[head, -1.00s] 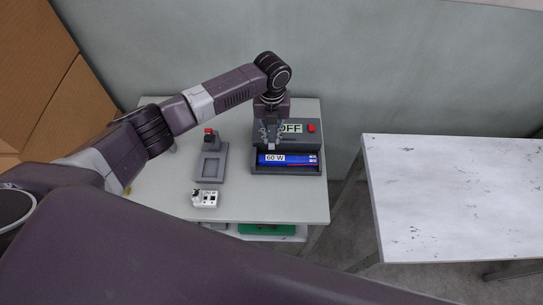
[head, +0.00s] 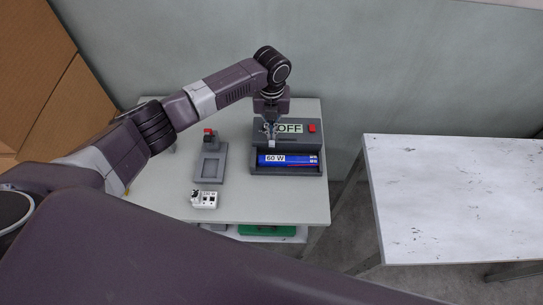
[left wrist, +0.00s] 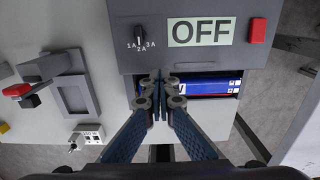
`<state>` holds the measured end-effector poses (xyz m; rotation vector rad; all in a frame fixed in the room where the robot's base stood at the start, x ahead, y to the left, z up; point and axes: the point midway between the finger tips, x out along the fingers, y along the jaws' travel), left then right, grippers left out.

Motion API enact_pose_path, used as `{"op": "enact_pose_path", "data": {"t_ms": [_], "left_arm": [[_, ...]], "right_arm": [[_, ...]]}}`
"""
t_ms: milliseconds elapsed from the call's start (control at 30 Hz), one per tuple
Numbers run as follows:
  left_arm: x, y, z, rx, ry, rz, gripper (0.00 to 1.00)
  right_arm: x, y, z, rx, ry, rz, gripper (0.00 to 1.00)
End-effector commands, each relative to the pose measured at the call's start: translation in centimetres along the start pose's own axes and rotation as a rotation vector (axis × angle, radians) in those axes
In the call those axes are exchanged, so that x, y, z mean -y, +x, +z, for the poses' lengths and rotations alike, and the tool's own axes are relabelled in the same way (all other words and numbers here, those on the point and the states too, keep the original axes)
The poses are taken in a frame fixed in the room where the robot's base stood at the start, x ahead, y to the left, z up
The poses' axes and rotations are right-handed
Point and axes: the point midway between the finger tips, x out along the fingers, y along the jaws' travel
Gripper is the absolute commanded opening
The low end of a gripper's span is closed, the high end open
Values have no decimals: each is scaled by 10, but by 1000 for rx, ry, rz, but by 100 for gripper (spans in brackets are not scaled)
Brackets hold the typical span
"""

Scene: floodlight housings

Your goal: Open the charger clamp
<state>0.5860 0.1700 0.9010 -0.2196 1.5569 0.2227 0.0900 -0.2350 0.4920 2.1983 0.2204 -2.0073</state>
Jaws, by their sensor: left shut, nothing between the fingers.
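The grey charger (head: 288,141) stands at the back of the pale table, with an OFF display and a red button. A blue battery (head: 287,160) marked 60 W lies in its front bay. My left gripper (head: 271,143) points down at the charger, near the battery's left part. In the left wrist view, its fingers (left wrist: 161,80) are shut and empty, and they cover part of the bay and battery (left wrist: 212,86). I cannot make out a separate clamp on the charger; the fingers may hide it. My right gripper is not in view.
A grey fixture (head: 210,165) with a red-tipped lever (head: 208,132) stands left of the charger. A small white module (head: 204,199) lies in front of it. A speckled white table (head: 460,190) stands to the right across a gap. Cardboard boxes (head: 40,80) are at the left.

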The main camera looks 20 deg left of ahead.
Motion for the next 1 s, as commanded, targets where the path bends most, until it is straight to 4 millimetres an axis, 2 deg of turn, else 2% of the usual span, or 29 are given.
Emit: {"op": "enact_pose_path", "data": {"t_ms": [767,933,1000], "left_arm": [[1,0,8,-3,2,-1,1],[1,0,7,-3,2,-1,19],[1,0,7,-3,2,-1,22]], "right_arm": [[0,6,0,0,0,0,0],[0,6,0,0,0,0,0],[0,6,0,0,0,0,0]]}}
